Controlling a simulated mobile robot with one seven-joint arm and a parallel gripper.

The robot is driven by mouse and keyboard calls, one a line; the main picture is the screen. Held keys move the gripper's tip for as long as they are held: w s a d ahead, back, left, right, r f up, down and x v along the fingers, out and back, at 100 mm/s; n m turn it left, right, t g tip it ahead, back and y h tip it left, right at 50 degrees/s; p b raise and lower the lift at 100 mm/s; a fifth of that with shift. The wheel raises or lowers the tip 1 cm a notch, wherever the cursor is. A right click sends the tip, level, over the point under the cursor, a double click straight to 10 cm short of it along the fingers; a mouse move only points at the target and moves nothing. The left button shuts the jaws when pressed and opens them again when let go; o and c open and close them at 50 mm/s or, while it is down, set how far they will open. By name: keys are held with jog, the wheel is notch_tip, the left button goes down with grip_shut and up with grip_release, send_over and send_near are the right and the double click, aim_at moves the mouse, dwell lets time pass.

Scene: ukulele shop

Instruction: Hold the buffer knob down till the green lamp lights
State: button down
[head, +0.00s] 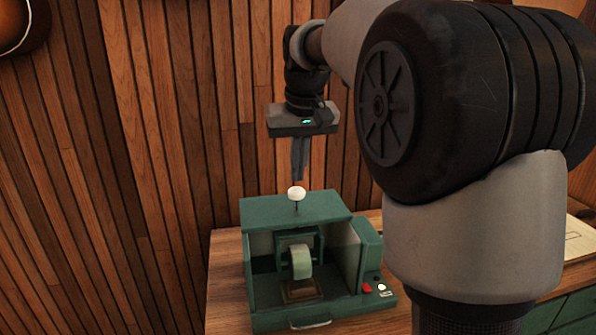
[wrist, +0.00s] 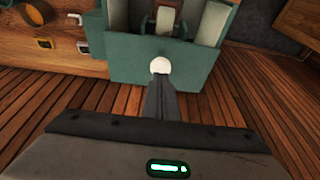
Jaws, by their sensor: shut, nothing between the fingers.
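A green buffer machine (head: 262,208) stands on a wooden bench, with a pale wheel (head: 301,262) in its open front. A white round knob (head: 296,193) sits on a thin stem on top of the machine, and the stem shows below it. My gripper (head: 299,177) is shut and empty, pointing down just above the knob. In the wrist view the knob (wrist: 160,65) is at the tips of my shut fingers (wrist: 159,80); I cannot tell whether they touch. The machine's right front panel has a red button (head: 367,288) and a white one (head: 382,287). I see no lit green lamp on the machine.
The wooden bench (head: 226,275) extends around the machine, with a plank wall (head: 150,130) behind. A pale flat board (head: 580,240) lies at the right. My arm covers much of the head view's right side.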

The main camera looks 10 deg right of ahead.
jog(key=p+v, duration=0.1)
jog(key=v, duration=0.8)
jog(key=shift+r, duration=0.2)
jog(key=s+t+p, duration=0.1)
jog(key=s+p, duration=0.4)
jog(key=s, duration=1)
jog(key=s+f+t+p, duration=0.1)
jog(key=s+f, duration=0.8)
jog(key=s, duration=0.1)
jog(key=shift+s+p, duration=0.2)
jog(key=shift+p, duration=0.15)
jog(key=shift+f, duration=0.1)
